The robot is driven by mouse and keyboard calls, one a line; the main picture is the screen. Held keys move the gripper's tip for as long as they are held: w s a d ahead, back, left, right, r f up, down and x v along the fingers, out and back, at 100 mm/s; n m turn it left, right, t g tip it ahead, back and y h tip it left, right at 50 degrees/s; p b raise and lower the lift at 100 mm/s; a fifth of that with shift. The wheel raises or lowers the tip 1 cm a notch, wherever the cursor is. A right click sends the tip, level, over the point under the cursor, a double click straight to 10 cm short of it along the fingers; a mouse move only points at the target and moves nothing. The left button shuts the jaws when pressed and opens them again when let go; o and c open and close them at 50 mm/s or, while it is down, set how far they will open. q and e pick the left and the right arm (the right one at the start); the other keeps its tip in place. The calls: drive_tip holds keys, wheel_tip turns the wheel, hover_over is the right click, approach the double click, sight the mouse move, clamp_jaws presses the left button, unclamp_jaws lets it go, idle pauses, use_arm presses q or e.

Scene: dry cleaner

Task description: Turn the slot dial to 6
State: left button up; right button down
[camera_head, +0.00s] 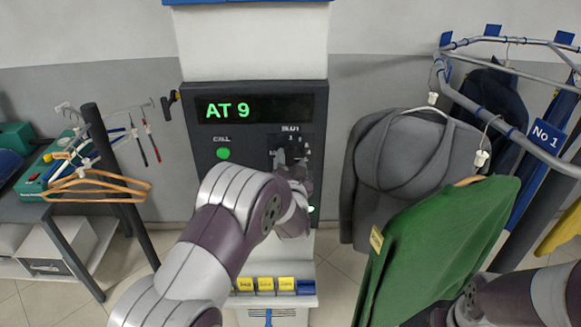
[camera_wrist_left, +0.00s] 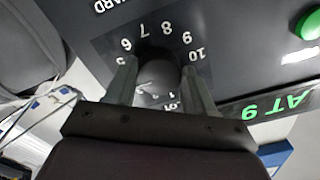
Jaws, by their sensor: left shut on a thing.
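The slot dial (camera_wrist_left: 158,76) shows in the left wrist view between the two fingers of my left gripper (camera_wrist_left: 160,84). The gripper is shut on it. Printed numbers ring the dial, with 5 to 10 readable around its far side; its pointer cannot be made out. In the head view my left gripper (camera_head: 291,165) is at the SLOT panel (camera_head: 306,141), and my wrist hides most of the dial. The display (camera_head: 228,111) above reads AT 9 in green. My right arm shows at the lower right; its gripper is not visible.
A green CALL button (camera_head: 223,154) is left of the dial. A rail (camera_head: 520,138) with hanging clothes, a green sweater (camera_head: 450,225) and a grey hoodie (camera_head: 415,150), stands close on the right. Hangers (camera_head: 100,186) hang on a dark post at left. Yellow tags (camera_head: 265,284) sit below.

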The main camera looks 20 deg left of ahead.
use_arm(q)
drive_tip(key=m, duration=0.2)
drive_tip(key=shift+m+b, duration=0.3)
drive_tip(key=shift+m, duration=0.1)
drive_tip(key=m, duration=0.2)
drive_tip(key=shift+m, duration=0.4)
drive_tip(key=m, duration=0.5)
drive_tip(key=shift+m, duration=0.3)
drive_tip(key=shift+s, duration=0.1)
drive_tip(key=o, duration=1)
drive_tip(key=shift+r, duration=0.15)
drive_tip(key=shift+s, duration=0.1)
